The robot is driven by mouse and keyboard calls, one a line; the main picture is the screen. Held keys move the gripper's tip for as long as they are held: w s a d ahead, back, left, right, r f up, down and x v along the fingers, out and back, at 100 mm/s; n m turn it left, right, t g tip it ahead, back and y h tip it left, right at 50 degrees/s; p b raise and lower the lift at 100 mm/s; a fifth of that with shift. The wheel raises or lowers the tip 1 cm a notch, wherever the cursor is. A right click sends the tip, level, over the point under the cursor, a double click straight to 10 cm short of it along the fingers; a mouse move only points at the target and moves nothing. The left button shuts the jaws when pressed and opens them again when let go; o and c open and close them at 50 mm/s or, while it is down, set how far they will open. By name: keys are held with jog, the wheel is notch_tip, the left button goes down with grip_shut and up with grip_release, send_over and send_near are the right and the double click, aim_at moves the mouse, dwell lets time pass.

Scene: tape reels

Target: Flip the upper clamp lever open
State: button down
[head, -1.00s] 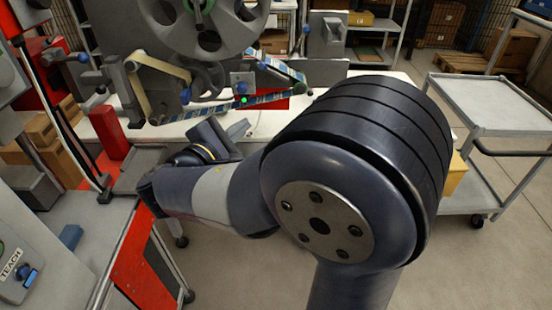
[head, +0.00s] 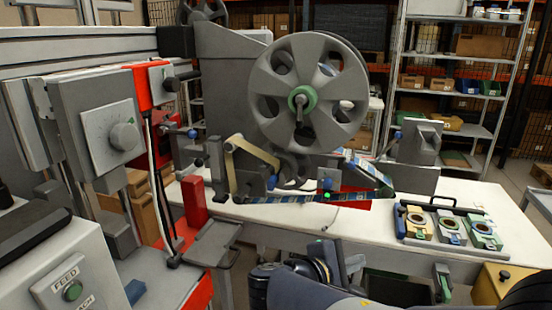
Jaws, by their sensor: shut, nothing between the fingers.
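A dark-handled lever (head: 184,78) sticks out to the right from a grey block on the upper red plate, at upper left in the head view. It looks like the upper clamp lever, but its exact setting is hard to tell. A smaller knobbed lever (head: 188,133) sits below it. My gripper (head: 354,263) is low in the middle of the picture, in front of the white table's edge. It is shut and empty, well below and right of the levers, touching neither. Part of my wrist is cut off by the picture's lower edge.
A large grey reel (head: 336,87) with a green hub stands behind the tape path, with a striped tape (head: 340,194) below it. A tray of parts (head: 405,237) lies on the white table (head: 500,215). A FEED box (head: 55,275) and red post (head: 194,200) stand left.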

jog(key=shift+w+a, duration=0.1)
jog(key=w+a+r+n+t+h+p, duration=0.1)
jog(key=w+a+r+n+t+p, duration=0.15)
jog(key=w+a+r+t, duration=0.5)
jog(key=shift+n+g, duration=0.35)
jog(key=shift+g, duration=0.4)
jog(key=w, duration=0.3)
jog(key=w+d+r, duration=0.1)
jog(key=w, duration=0.1)
jog(key=shift+d+r, duration=0.1)
jog(key=shift+s, duration=0.1)
